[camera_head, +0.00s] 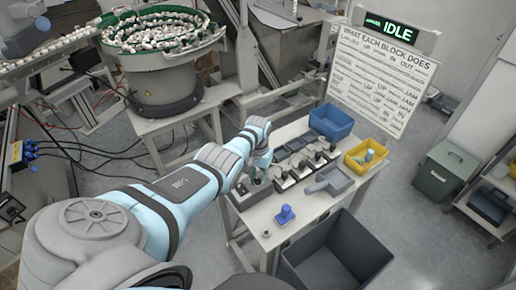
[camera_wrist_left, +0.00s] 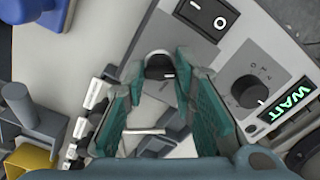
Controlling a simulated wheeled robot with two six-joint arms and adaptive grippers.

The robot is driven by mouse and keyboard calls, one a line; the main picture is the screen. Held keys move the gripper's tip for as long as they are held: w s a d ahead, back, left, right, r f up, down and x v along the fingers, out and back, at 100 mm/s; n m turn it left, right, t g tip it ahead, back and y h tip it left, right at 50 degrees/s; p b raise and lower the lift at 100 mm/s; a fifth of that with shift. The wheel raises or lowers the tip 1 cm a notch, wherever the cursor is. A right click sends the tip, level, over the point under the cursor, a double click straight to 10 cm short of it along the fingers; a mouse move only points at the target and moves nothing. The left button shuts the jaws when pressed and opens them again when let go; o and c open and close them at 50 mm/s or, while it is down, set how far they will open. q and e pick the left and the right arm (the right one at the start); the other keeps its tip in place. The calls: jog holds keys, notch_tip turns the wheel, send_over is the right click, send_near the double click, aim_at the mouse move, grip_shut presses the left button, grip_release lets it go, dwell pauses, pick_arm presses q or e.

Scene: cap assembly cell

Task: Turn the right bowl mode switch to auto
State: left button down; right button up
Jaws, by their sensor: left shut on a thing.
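My left gripper (camera_head: 254,178) reaches down over a grey control box (camera_head: 240,198) at the left end of the worktable in the head view. In the left wrist view, my left gripper's teal fingers (camera_wrist_left: 160,72) are closed around a small black knob (camera_wrist_left: 158,66) on a pale panel. A second black knob (camera_wrist_left: 250,92), with marks 0, 1 and 2, is to its right, apart from the fingers. The held knob's markings are hidden, so its setting cannot be read. My right gripper is in neither view.
A black rocker switch (camera_wrist_left: 208,14) and a green WAIT display (camera_wrist_left: 289,101) are near the fingers. The table holds a blue bin (camera_head: 331,120), a yellow bin (camera_head: 358,165), a grey scoop (camera_head: 329,183) and a blue-handled object (camera_head: 285,215). A bowl feeder (camera_head: 163,75) stands behind.

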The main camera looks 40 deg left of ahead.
aim_at(258, 179)
pick_arm(q)
jog(key=shift+w+r+n, duration=0.1)
jog(key=shift+n, duration=1.2)
jog(key=c, duration=1.3)
grip_release()
jog(key=shift+r, duration=0.5)
notch_tip(258, 179, up, 11)
